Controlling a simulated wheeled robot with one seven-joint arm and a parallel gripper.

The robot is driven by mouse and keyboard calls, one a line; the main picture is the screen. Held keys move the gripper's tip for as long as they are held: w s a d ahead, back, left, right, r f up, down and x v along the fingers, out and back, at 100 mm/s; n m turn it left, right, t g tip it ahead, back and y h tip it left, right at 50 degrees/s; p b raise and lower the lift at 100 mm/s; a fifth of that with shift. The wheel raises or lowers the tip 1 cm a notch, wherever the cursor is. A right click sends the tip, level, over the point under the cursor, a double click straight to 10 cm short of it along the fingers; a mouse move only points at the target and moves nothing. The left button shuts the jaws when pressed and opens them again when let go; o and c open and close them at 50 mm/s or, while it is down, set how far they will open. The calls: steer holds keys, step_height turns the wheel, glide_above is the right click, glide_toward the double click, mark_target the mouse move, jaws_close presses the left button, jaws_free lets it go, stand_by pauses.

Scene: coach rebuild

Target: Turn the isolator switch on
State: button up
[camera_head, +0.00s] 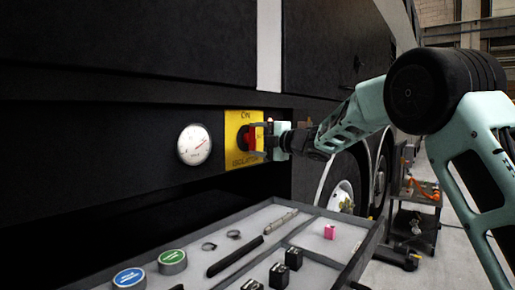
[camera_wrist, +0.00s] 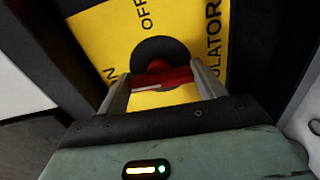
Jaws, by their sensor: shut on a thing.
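The isolator switch is a red handle (camera_head: 250,138) on a black round base, mounted on a yellow plate (camera_head: 230,159) on the dark side of the coach. My gripper (camera_head: 262,138) reaches in from the right and is shut on the red handle. In the wrist view my gripper (camera_wrist: 163,83) has one finger at each end of the red handle (camera_wrist: 162,77), in front of the yellow plate (camera_wrist: 105,32). The fingers partly hide the handle's ends.
A wheel (camera_head: 343,195) and a trolley (camera_head: 413,218) stand at right.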

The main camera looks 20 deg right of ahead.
steer(key=shift+f+n, duration=0.1)
steer(key=shift+n, duration=0.2)
stand_by(0.4)
steer(key=o, duration=1)
steer(key=shift+s, duration=0.1)
steer(key=b+v, duration=0.2)
steer(key=v, duration=1.5)
steer(key=shift+s+d, duration=0.1)
